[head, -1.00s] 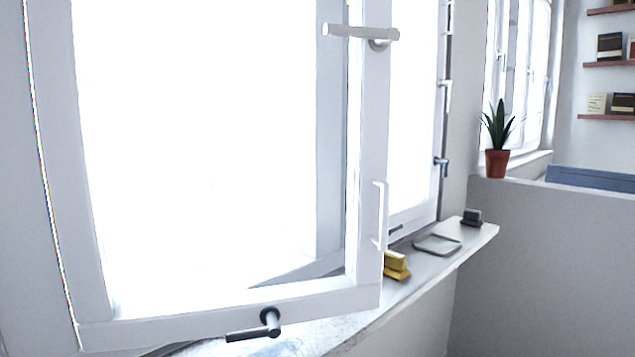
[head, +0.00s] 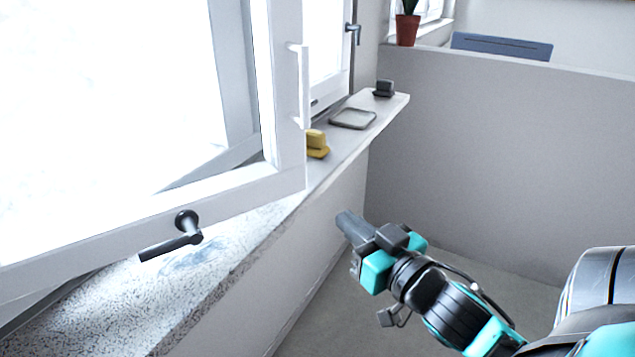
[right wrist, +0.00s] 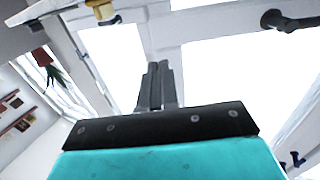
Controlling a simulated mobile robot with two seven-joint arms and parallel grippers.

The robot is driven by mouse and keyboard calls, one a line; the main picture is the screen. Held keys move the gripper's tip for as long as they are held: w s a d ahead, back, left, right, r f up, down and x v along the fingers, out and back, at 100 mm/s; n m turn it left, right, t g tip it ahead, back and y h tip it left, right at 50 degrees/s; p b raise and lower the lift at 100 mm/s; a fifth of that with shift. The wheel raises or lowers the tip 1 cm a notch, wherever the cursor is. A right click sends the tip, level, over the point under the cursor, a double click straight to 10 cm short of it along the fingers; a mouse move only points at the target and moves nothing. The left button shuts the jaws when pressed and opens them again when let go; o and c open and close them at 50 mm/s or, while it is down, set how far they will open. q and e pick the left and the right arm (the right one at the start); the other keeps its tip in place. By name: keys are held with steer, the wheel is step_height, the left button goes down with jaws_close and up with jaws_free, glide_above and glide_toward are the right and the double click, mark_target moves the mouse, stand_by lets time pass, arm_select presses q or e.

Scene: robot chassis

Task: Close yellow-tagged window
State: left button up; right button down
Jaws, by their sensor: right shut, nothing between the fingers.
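In the head view a white-framed window sash (head: 200,212) stands swung open over the sill, with a dark lever handle (head: 172,237) at its lower rail and a white pull handle (head: 301,86) on its upright edge. A yellow block-like object (head: 317,143) sits on the sill just beyond the sash edge; it also shows in the right wrist view (right wrist: 101,9). My right gripper (head: 347,222) is shut and empty, below and right of the sash corner, apart from it. In the right wrist view its closed fingers (right wrist: 158,80) point toward the window frames. My left gripper is not in view.
The sill (head: 240,225) runs back along the wall, carrying a grey tray (head: 353,119) and a small dark object (head: 384,89). A grey partition (head: 480,140) with a potted plant (head: 407,28) stands behind. The floor right of the sill is open.

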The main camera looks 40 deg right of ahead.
steer(key=w, duration=0.1)
glide_toward(295, 179)
steer(key=w, duration=0.5)
steer(key=shift+w+d+p, duration=0.2)
steer(key=shift+w+p, duration=0.05)
steer(key=shift+p, duration=0.15)
steer(key=shift+w, duration=0.65)
